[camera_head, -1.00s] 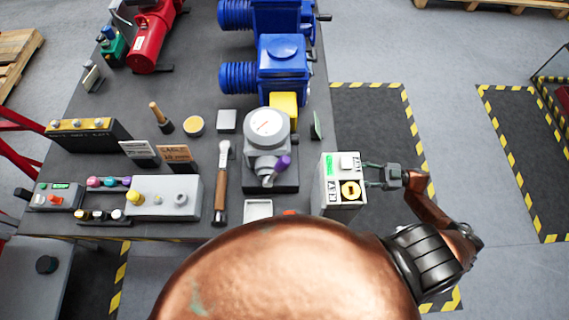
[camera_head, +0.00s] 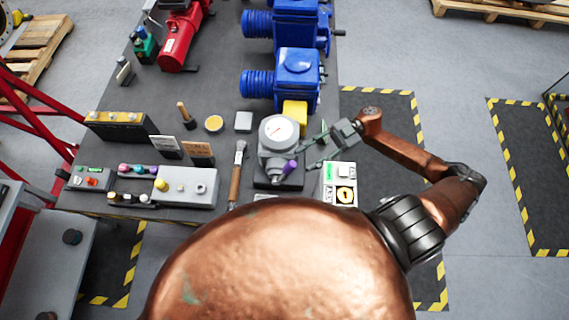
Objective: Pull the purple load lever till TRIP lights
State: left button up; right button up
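The purple load lever (camera_head: 289,168) sticks out from the front of a grey gauge unit (camera_head: 277,150) with a round white dial. My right gripper (camera_head: 305,159) reaches in from the right, its two fingers spread and pointing left toward the gauge unit. The fingertips are just right of and slightly beyond the lever, with nothing visible between them; I cannot tell whether a finger touches the unit. I cannot make out a TRIP light. My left gripper is not in view.
Blue motor units (camera_head: 296,75) and a yellow block (camera_head: 295,113) stand behind.

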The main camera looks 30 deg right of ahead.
aim_at(288, 168)
jog(key=a, duration=0.2)
jog(key=a+p, duration=0.1)
jog(key=a, duration=0.3)
jog(key=shift+s+a+p, duration=0.1)
jog(key=shift+s+p, duration=0.15)
jog(key=shift+p, duration=0.05)
jog(key=shift+a, duration=0.6)
jog(key=shift+c, duration=0.6)
grip_shut()
